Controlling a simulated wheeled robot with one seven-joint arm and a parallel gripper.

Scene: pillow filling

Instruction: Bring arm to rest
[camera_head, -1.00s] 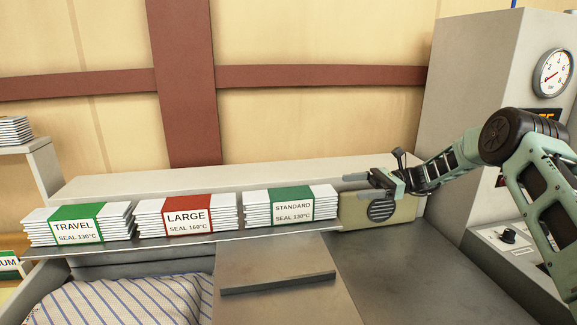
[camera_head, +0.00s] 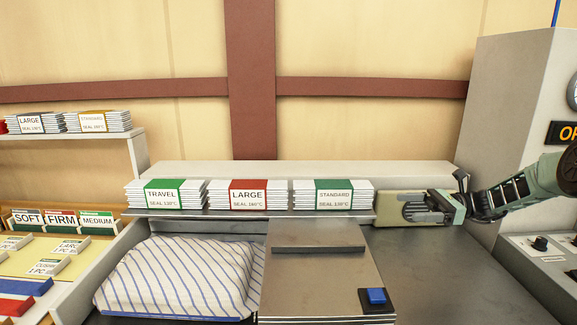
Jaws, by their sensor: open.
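My gripper (camera_head: 418,206) is at the right of the head view, at the end of my green and black arm, which comes in from the right edge. Its fingers point left and are apart, with nothing seen between them. It is in front of a beige box (camera_head: 397,209) with a dark vent, at the right end of the shelf. Whether the fingers touch the box cannot be told. The gripper hides part of the box.
Stacks labelled TRAVEL (camera_head: 166,194), LARGE (camera_head: 247,195) and STANDARD (camera_head: 333,195) line the shelf. A striped pillow (camera_head: 180,277) lies at lower left. A metal plate (camera_head: 318,285) has a blue button (camera_head: 376,296). A grey cabinet (camera_head: 515,110) stands right. The dark counter (camera_head: 430,265) is clear.

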